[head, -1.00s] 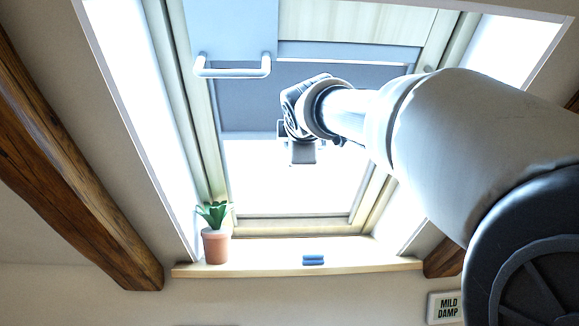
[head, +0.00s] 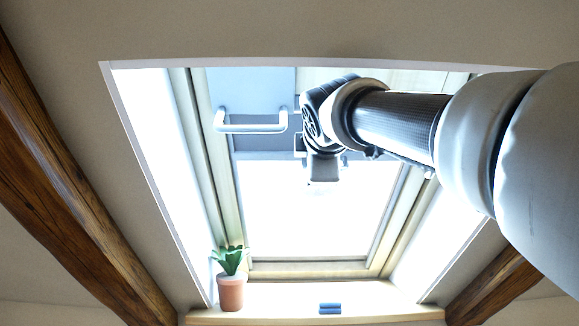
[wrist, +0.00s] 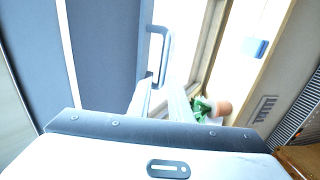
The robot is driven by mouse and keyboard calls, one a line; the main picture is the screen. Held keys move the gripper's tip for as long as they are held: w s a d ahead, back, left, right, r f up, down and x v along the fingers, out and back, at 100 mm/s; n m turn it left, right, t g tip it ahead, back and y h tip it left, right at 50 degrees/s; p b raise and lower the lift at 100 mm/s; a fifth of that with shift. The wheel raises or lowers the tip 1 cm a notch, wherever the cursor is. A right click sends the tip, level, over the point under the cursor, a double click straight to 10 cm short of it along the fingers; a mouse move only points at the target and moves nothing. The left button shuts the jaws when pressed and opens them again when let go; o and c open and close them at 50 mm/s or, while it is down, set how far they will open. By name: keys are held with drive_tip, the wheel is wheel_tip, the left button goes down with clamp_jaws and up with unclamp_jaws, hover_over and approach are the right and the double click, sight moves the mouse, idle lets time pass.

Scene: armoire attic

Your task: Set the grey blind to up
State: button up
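The grey blind (head: 270,141) covers the upper part of the roof window, with its lower edge high up and bright glass below. It also shows in the wrist view (wrist: 104,60). A pale bar handle (wrist: 167,45) sits at its lower edge. My gripper (head: 322,184) is at this handle; part of the handle (head: 298,146) shows just left of it in the head view. In the wrist view my gripper's pale fingers (wrist: 160,98) are at the handle's near end. Whether they are closed on it cannot be told.
A pale blue panel with a larger white handle (head: 252,123) hangs at the upper left of the window. A potted plant (head: 231,288) and a small blue object (head: 330,308) stand on the sill (head: 400,314). Wooden beams (head: 75,190) flank the opening.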

drive_tip(key=shift+o, duration=0.8)
drive_tip(key=b+v, duration=0.2)
drive_tip(key=v, duration=1)
drive_tip(key=shift+f, duration=0.1)
